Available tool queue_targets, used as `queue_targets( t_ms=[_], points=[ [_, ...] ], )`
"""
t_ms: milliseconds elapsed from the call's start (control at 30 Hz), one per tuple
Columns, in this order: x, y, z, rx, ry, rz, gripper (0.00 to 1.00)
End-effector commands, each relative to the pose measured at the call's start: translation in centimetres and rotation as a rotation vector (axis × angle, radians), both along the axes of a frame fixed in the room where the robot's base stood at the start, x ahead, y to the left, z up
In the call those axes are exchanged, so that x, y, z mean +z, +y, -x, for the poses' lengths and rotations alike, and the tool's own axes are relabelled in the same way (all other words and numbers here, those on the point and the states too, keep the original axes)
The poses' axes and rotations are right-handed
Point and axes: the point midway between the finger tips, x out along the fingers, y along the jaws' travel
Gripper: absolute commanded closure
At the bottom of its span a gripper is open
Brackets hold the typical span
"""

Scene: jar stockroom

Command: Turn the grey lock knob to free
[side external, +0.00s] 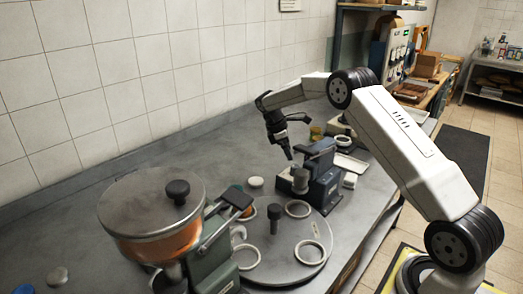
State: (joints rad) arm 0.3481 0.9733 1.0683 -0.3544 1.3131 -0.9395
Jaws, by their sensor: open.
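A grey cylindrical knob (301,180) stands at the front of a blue-grey bench device (325,185); it looks like the lock knob, but I see no lock or free marks at this size. My gripper (289,154) points down just above and behind this knob, slightly to its left in the picture, apparently apart from it. Its jaws are open and appear empty. A dark upright knob (274,213) rises from the round grey turntable (285,272) in front of the device.
Several pale rings (311,252) lie on the turntable. A large lidded pot (150,240) with orange contents and a green-grey machine (215,255) fill the front left. A white tray (350,163) lies behind the device. The worktop (95,200) is clear along the tiled wall.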

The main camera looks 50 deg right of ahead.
Motion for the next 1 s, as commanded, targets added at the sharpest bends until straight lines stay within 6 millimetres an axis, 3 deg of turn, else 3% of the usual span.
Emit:
queue_targets(
  t_ms=[533, 1000],
  points=[
    [0.54, 0.22, -0.09, 0.032, -0.002, -0.001, 0.19],
    [0.34, 0.99, 0.79, 0.387, 0.000, 0.000, 0.19]
  ],
)
